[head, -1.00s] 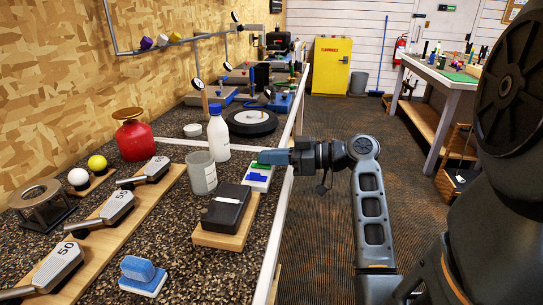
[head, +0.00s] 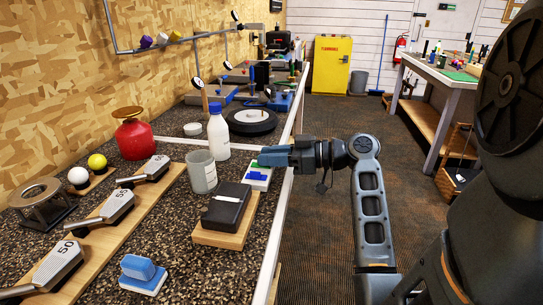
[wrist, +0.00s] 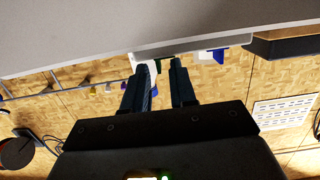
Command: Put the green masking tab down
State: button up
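The green masking tab (head: 254,164) shows as a small green patch at the far end of a white tray (head: 262,184), partly hidden by my fingers. A blue tab (head: 258,176) lies nearer on the same tray. My gripper (head: 261,157) reaches in level from the right, with its fingers just over the tray's far end. In the wrist view my gripper (wrist: 159,68) has its two fingers apart, with no green tab visible between them. A blue piece (wrist: 218,56) shows to the right of the fingers there.
A black box on a wooden board (head: 211,236) stands in front of the tray. A grey cup (head: 202,172) and a white bottle with a blue cap (head: 218,134) stand close on the left. A black ring-shaped item (head: 252,121) lies behind. The bench edge runs along the right.

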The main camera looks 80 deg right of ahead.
jog(key=s+d+r+b, duration=0.1)
jog(key=s+r, duration=0.1)
jog(key=s, duration=1)
jog(key=shift+b, duration=0.4)
jog(key=shift+w+f, duration=0.1)
